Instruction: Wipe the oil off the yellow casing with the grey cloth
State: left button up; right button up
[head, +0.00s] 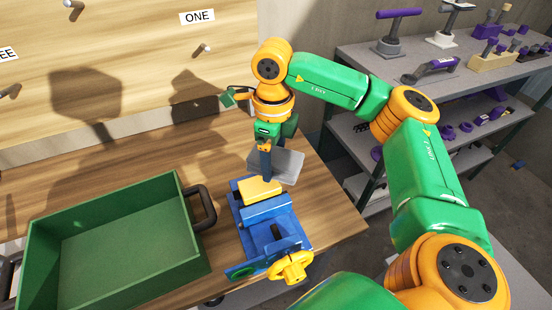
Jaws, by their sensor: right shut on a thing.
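A yellow casing (260,190) sits in the jaws of a blue vise (268,228) near the table's right edge. The grey cloth (288,164) shows as a flat grey slab just behind the casing. My right gripper (266,176) points down with its fingers shut on the cloth, and they hide part of it. The cloth looks close to the casing's far side; I cannot tell if they touch. No oil can be made out on the visible part of the casing. My left gripper is out of view.
A green open crate (120,240) with dark handles stands left of the vise. A wooden pegboard (130,60) rises behind the table. A grey shelf (455,88) with purple tools stands at the right. The wooden table between crate and board is bare.

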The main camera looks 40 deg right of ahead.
jog(key=shift+a+r+p, duration=0.25)
jog(key=shift+r+p, duration=0.35)
jog(key=shift+r, duration=0.45)
jog(key=shift+d+r+p, duration=0.15)
jog(key=shift+r+p, duration=0.35)
jog(key=shift+r, duration=0.1)
jog(key=shift+d+r+p, duration=0.15)
jog(key=shift+r+p, duration=0.3)
jog(key=shift+r, duration=0.1)
jog(key=shift+a, duration=0.1)
